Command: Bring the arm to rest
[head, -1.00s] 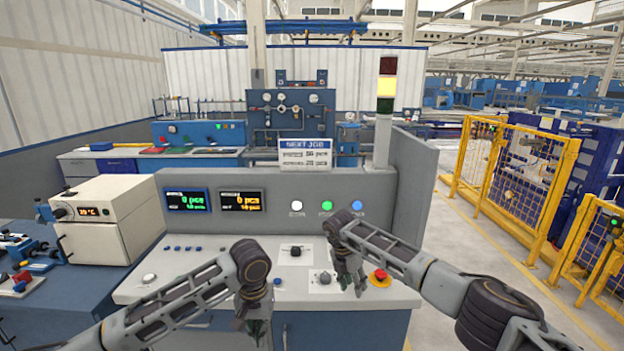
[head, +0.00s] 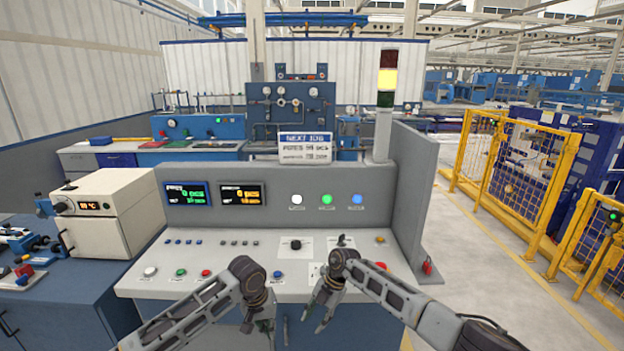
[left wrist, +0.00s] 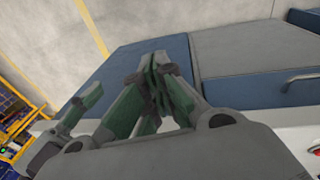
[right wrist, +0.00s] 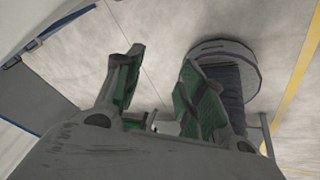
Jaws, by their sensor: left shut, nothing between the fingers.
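My left gripper (head: 260,328) hangs fingers-down in front of the control panel's near edge and holds nothing. In the left wrist view its green-padded fingertips (left wrist: 158,66) meet, with blue and grey cabinet faces beyond. My right gripper (head: 314,314) hangs low at the panel's front edge, right of the left one. In the right wrist view its fingers (right wrist: 160,75) stand apart with nothing between them and floor beyond. The two grippers are apart from each other.
The control console (head: 270,240) has two displays, several buttons and a black knob (head: 295,244). A cream oven (head: 110,225) stands on the blue bench at left. A signal tower (head: 385,95) glows yellow. A yellow fence (head: 525,175) stands at right, with open floor before it.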

